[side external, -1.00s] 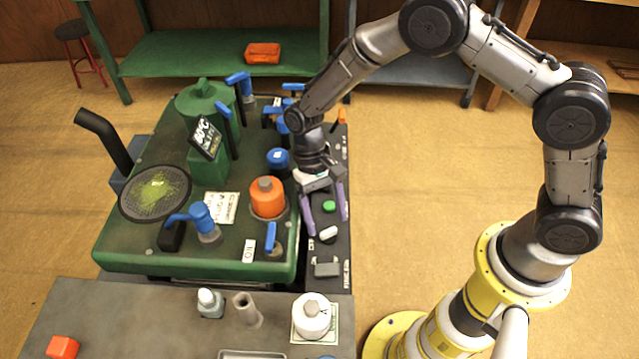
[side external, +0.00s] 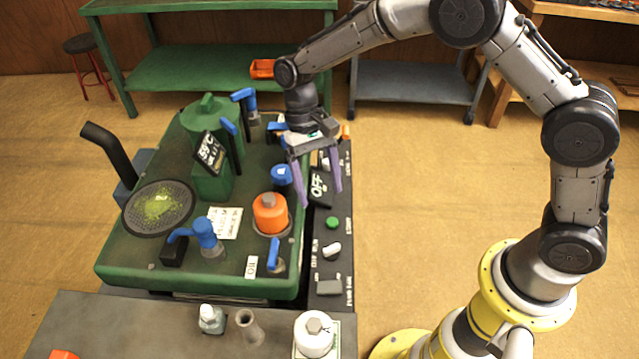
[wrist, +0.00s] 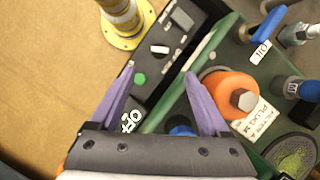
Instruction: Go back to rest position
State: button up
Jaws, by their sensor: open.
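My gripper (side external: 322,203) is open and empty, with its two purple fingers pointing down above the control panel (side external: 328,262) at the right side of the green machine (side external: 130,262). In the wrist view the gripper (wrist: 160,108) spreads over the panel's edge. A green button (side external: 333,222), a white switch (side external: 332,250) and a grey box (side external: 329,287) sit on the panel. A black OFF sign (side external: 319,188) shows between the fingers. The gripper touches nothing that I can make out.
An orange cap (side external: 270,213) and blue handles (side external: 204,233) stand up from the machine. A black pipe (side external: 108,148) rises at its left. A grey table (side external: 130,325) in front carries a white bottle (side external: 314,334). The floor to the right is clear up to my base.

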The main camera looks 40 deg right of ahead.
jog(key=s+d+r+t, duration=0.3)
jog(key=d+r, duration=0.1)
jog(key=r, duration=0.5)
jog(key=s+d+r+t, duration=0.2)
jog(key=d+r, duration=0.2)
jog(key=r, duration=0.5)
jog(key=s+d+r+t, duration=0.2)
jog(key=s, duration=0.4)
jog(key=s+d+r+t, duration=0.1)
jog(key=s+d+r, duration=0.15)
jog(key=s, duration=0.25)
jog(key=s+d+f+n+t+h, duration=0.1)
jog(key=s+d+f+n+t, duration=0.1)
jog(key=s+f, duration=0.3)
jog(key=shift+s+d+f+n, duration=0.25)
jog(key=shift+s+n, duration=0.15)
jog(key=shift+s, duration=0.25)
